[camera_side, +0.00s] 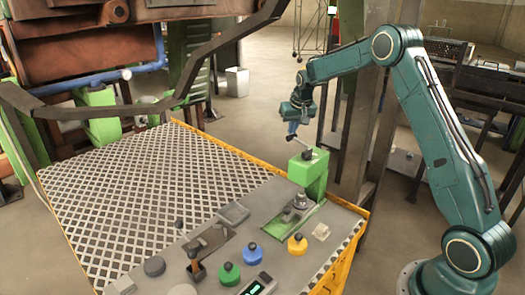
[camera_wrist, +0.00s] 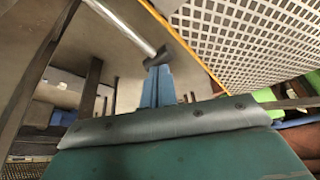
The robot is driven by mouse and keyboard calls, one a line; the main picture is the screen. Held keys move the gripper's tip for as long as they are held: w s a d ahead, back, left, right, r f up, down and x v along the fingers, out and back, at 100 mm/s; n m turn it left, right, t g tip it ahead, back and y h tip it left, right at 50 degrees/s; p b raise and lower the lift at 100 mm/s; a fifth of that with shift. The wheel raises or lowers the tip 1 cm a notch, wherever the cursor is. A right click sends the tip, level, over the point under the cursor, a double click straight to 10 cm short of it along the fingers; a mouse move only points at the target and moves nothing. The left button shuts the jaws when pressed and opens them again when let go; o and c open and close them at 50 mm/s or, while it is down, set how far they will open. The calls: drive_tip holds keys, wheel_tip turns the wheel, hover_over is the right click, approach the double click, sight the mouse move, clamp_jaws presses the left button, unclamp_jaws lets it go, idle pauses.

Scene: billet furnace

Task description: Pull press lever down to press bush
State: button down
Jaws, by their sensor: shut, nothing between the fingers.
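The green press (camera_side: 309,176) stands on the grey panel at the right side of the table. Its metal lever (camera_side: 298,145) rises up and to the left from the press top and ends in a dark knob; the lever also shows in the wrist view (camera_wrist: 124,27). A grey metal piece (camera_side: 299,202) sits at the foot of the press; I cannot tell whether it is the bush. My gripper (camera_side: 291,134) has its blue fingers shut, with nothing between them. In the wrist view the fingertips (camera_wrist: 158,70) are right at the lever's dark knob; I cannot tell whether they touch it.
Green (camera_side: 229,273), blue (camera_side: 252,253) and yellow (camera_side: 297,244) knobs and a dark upright handle (camera_side: 195,265) stand on the front panel. The patterned tabletop (camera_side: 150,185) is clear. A brown post (camera_side: 366,125) rises behind the press.

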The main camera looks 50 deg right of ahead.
drive_tip(key=shift+w+f, duration=0.1)
drive_tip(key=shift+f, duration=0.35)
idle(0.6)
drive_tip(key=shift+w+f, duration=0.1)
drive_tip(key=shift+f, duration=1.35)
idle(1.9)
drive_tip(key=shift+r, duration=0.15)
drive_tip(key=shift+r, duration=4.75)
wheel_tip(320, 180, up, 5)
hover_over(292, 136)
drive_tip(key=shift+w+d, duration=0.25)
